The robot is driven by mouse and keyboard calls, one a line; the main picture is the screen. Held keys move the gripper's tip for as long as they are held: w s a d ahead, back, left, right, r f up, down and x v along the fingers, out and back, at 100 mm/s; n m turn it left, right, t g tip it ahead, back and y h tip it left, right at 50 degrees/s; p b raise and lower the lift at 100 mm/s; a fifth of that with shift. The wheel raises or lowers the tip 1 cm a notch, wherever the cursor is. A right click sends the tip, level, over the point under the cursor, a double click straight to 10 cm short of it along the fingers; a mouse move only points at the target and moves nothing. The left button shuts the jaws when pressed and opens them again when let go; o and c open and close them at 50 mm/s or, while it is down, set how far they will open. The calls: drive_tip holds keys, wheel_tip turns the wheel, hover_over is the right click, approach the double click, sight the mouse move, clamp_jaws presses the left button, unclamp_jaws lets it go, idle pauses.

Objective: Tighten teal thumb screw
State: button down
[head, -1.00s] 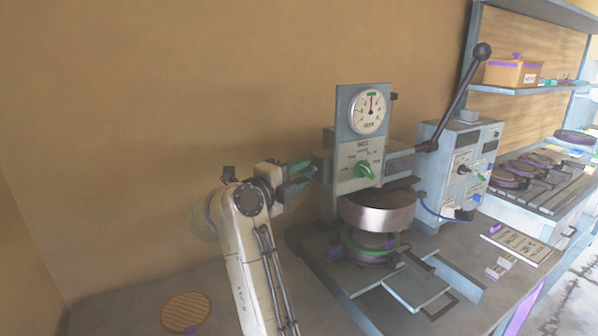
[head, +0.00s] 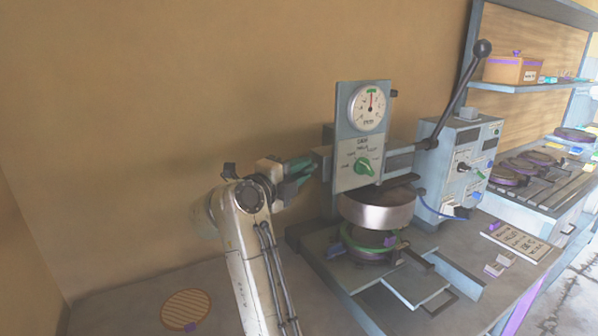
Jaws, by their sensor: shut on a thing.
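The plate press stands on the bench, with a round gauge (head: 369,106) at its top and a green knob (head: 365,167) on its grey front panel. My gripper (head: 306,168) is at the left side of the press head, its green-tipped fingers pointing right against that side. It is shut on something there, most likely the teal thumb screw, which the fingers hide. A metal press cylinder (head: 378,212) hangs below the panel, above a round mould with a green ring (head: 368,243).
A long lever with a black ball (head: 482,48) rises at the right of the press. A round woven mat (head: 186,309) lies on the bench at lower left. A labelled plate (head: 515,243) lies at right.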

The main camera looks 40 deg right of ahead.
drive_tip(key=shift+f, duration=0.2)
drive_tip(key=m+g+h+b, duration=0.1)
drive_tip(key=m+g+b, duration=0.2)
drive_tip(key=m+b, duration=0.5)
drive_tip(key=m+g+h+b, duration=0.1)
drive_tip(key=m+g+b, duration=0.2)
drive_tip(key=m+b, duration=0.5)
drive_tip(key=w+m+g+b, duration=0.1)
drive_tip(key=m+g+b, duration=0.3)
drive_tip(key=m+b, duration=0.4)
drive_tip(key=shift+d+f+m+h+b, duration=0.1)
drive_tip(key=shift+f+m+h+b, duration=0.1)
drive_tip(key=shift+m, duration=0.55)
drive_tip(key=shift+f+m+h+b, duration=0.1)
drive_tip(key=shift+m+h+b, duration=0.1)
drive_tip(key=shift+m, duration=0.55)
drive_tip(key=m+g+y+p, duration=0.1)
drive_tip(key=m+y+p, duration=0.1)
drive_tip(key=m, duration=0.4)
drive_tip(key=m+g+y+p, duration=0.1)
drive_tip(key=m+y+p, duration=0.1)
drive_tip(key=m, duration=0.3)
drive_tip(key=r+m+g+y+p, duration=0.1)
drive_tip(key=m+y+p, duration=0.1)
drive_tip(key=m+p, duration=0.2)
drive_tip(key=shift+w+m+y, duration=0.1)
drive_tip(key=shift+m+y, duration=0.3)
drive_tip(key=shift+m, duration=0.9)
drive_tip(key=shift+f, duration=0.15)
